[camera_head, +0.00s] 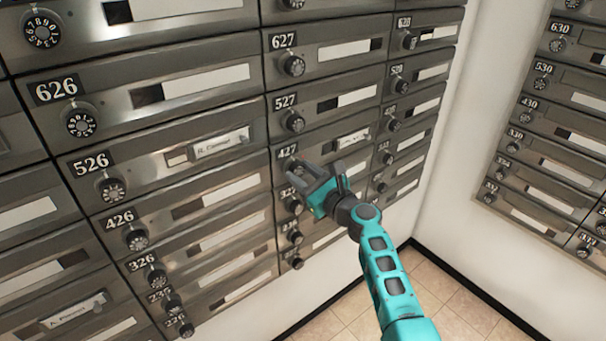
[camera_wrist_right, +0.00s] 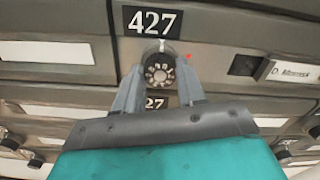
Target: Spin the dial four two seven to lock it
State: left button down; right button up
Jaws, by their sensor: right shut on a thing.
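The mailbox labelled 427 (camera_head: 287,151) is in the middle of the head view, and its plate (camera_wrist_right: 153,21) is at the top of the right wrist view. Its round black dial (camera_wrist_right: 158,70) with white figures sits just below that plate. My right gripper (camera_head: 304,172) reaches up to the 427 door. In the wrist view its two fingers (camera_wrist_right: 159,82) are on the left and right of the dial, shut on it. The gripper hides most of the dial in the head view. My left gripper is in neither view.
Other dials sit close by, such as the 527 dial (camera_head: 295,123) above and the 426 dial (camera_head: 138,240) to the left. A name card (camera_head: 352,139) is on the 427 door. A white wall (camera_head: 440,150) and tiled floor (camera_head: 440,285) are to the right.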

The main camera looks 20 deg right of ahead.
jog(key=shift+m, duration=1.2)
jog(key=o, duration=1.1)
jog(key=shift+c, duration=0.2)
